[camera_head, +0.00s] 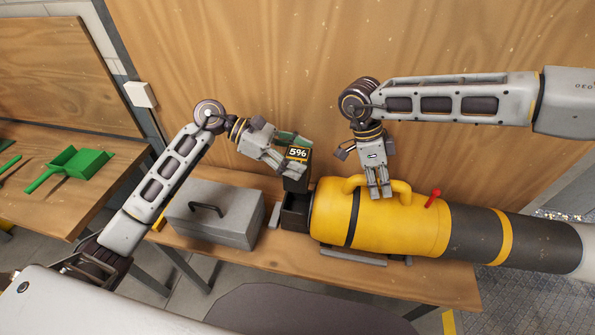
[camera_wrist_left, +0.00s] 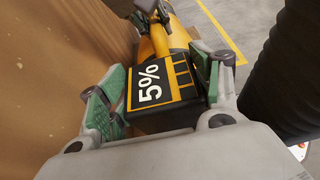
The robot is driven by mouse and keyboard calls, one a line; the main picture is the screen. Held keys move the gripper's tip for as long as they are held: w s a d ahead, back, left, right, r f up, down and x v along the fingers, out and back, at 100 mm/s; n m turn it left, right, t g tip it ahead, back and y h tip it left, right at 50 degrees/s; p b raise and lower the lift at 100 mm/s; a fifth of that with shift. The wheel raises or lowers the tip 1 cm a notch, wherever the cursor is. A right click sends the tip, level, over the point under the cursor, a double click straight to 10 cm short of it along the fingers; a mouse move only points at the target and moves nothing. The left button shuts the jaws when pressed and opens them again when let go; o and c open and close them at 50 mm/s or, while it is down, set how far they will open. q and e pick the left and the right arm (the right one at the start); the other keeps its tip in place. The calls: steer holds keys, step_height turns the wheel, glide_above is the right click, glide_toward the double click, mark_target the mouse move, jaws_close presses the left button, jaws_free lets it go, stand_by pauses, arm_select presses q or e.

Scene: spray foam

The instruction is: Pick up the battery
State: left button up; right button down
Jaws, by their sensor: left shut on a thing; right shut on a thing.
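The battery (camera_head: 297,156) is a dark block with a yellow-edged label reading 5%. It also shows large in the left wrist view (camera_wrist_left: 160,88), between two green-padded fingers. My left gripper (camera_head: 285,155) is shut on the battery, at the left end of the yellow sprayer. The battery is above a dark open socket (camera_head: 295,212); its lower end is close to the socket, and I cannot tell whether it touches. My right gripper (camera_head: 380,188) is shut on the yellow sprayer's (camera_head: 395,225) top handle (camera_head: 352,184). Its fingers partly cover the handle.
A grey toolbox (camera_head: 213,213) with a dark handle stands left of the sprayer on the wooden bench (camera_head: 285,248). A red lever (camera_head: 433,198) sticks up from the sprayer. A green dustpan (camera_head: 72,165) lies on the left table. A wooden wall stands close behind.

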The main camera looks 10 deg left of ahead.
arm_select(q)
steer(key=shift+r, duration=1.85)
arm_select(e)
steer(key=c, duration=1.1)
jaws_free()
steer(key=shift+r, duration=0.1)
steer(key=shift+v, duration=5.95)
steer(key=shift+x, duration=5.45)
